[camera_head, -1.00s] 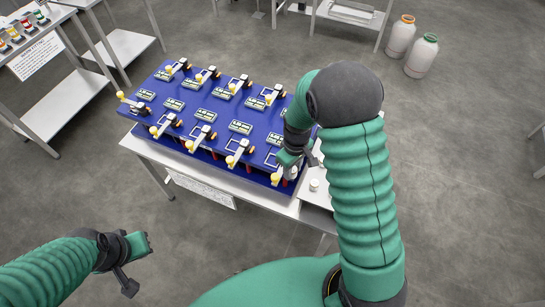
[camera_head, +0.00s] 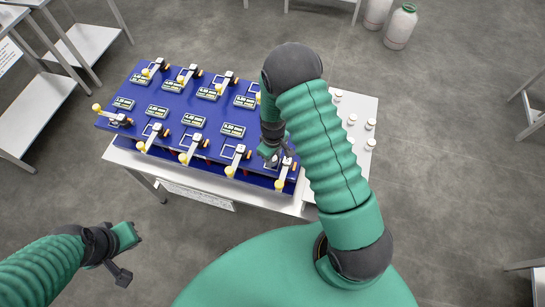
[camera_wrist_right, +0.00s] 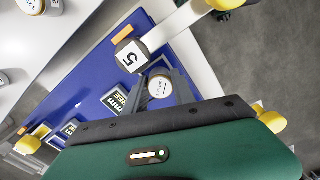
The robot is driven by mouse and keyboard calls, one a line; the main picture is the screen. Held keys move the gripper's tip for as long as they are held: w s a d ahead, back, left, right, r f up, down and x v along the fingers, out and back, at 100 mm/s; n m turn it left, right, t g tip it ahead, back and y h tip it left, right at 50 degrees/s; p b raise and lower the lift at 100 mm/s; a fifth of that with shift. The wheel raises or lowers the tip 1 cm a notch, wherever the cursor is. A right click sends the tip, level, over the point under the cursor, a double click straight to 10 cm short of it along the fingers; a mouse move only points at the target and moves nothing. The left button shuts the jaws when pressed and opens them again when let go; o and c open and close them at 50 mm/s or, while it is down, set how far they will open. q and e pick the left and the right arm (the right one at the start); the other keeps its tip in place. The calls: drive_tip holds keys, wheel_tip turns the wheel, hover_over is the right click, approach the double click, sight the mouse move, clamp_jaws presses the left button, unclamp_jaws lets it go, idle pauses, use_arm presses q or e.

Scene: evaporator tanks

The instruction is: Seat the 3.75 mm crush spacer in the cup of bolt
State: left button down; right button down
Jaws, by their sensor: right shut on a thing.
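The blue panel (camera_head: 185,105) carries two rows of lever clamps with yellow knobs and small size plates. My right gripper (camera_head: 270,152) is over the panel's right end, its fingertips partly hidden by my arm. The right wrist view shows its fingers shut on a small round piece with a white printed face (camera_wrist_right: 159,88), seemingly the spacer; its print is too small to read. I cannot make out the bolt's cup. My left gripper (camera_head: 124,256) is far from the panel; its jaw opening is unclear.
Several small white-topped jars (camera_head: 370,125) stand on the white table (camera_head: 362,104) right of the panel. Upright clamp levers with yellow knobs (camera_head: 279,184) stand close around my right gripper.

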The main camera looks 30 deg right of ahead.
drive_tip(key=shift+w+f, duration=0.2)
drive_tip(key=shift+f, duration=0.45)
drive_tip(key=shift+w+f, duration=0.2)
drive_tip(key=shift+w, duration=0.1)
drive_tip(key=c, duration=1.4)
unclamp_jaws()
drive_tip(key=shift+s, duration=0.1)
drive_tip(key=o, duration=0.4)
drive_tip(key=shift+s+d+r, duration=0.1)
drive_tip(key=shift+s, duration=0.05)
drive_tip(key=shift+c, duration=0.2)
use_arm(q)
drive_tip(key=shift+w+d, duration=0.1)
drive_tip(key=shift+w, duration=0.25)
